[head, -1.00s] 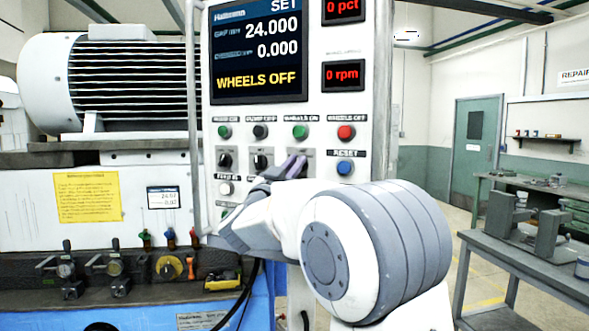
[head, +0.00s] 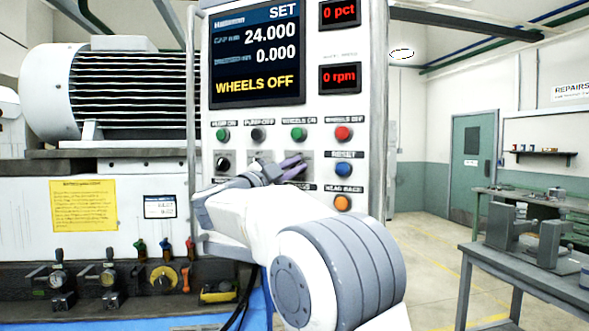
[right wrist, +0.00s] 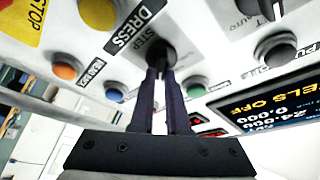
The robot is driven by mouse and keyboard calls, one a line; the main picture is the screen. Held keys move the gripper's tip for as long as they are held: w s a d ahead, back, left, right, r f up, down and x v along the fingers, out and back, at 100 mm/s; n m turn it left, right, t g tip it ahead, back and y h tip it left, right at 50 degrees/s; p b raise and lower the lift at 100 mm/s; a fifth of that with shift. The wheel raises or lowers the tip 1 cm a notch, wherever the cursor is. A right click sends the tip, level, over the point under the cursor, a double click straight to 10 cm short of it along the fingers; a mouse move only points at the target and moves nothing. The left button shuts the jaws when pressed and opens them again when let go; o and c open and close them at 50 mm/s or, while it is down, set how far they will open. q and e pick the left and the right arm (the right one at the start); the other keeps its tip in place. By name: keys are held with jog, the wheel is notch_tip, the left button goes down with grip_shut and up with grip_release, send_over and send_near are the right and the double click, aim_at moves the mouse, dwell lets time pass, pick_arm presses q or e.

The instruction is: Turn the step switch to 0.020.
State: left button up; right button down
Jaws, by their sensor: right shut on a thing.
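The step switch (right wrist: 158,52) is a black knob beside the "STEP" label on the panel in the right wrist view. My right gripper (right wrist: 161,68) is shut on the knob, one dark finger on each side. In the head view my right gripper (head: 291,166) is at the third switch of the row under the coloured buttons, and it hides most of that knob. The switch's pointer and scale are not readable. The control screen (head: 256,55) reads SET, 24.000, 0.000 and WHEELS OFF. My left gripper is not in view.
A row of green, black and red buttons (head: 344,133) sits just above the switches. A blue button (head: 344,170) and an orange button (head: 343,203) are right of my gripper. Another black switch (head: 223,163) is to the left. A grey workbench (head: 520,262) stands at right.

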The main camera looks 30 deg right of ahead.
jog(key=shift+w+f, duration=0.2)
jog(key=shift+f, duration=0.1)
jog(key=c, duration=0.9)
grip_release()
jog(key=shift+a, duration=0.1)
jog(key=shift+s+r+m, duration=0.1)
jog(key=shift+r+m, duration=0.05)
jog(key=shift+m, duration=0.15)
jog(key=shift+d, duration=0.25)
jog(key=shift+a, duration=0.2)
jog(key=b+v, duration=0.3)
jog(key=v, duration=0.7)
jog(key=shift+a, duration=0.2)
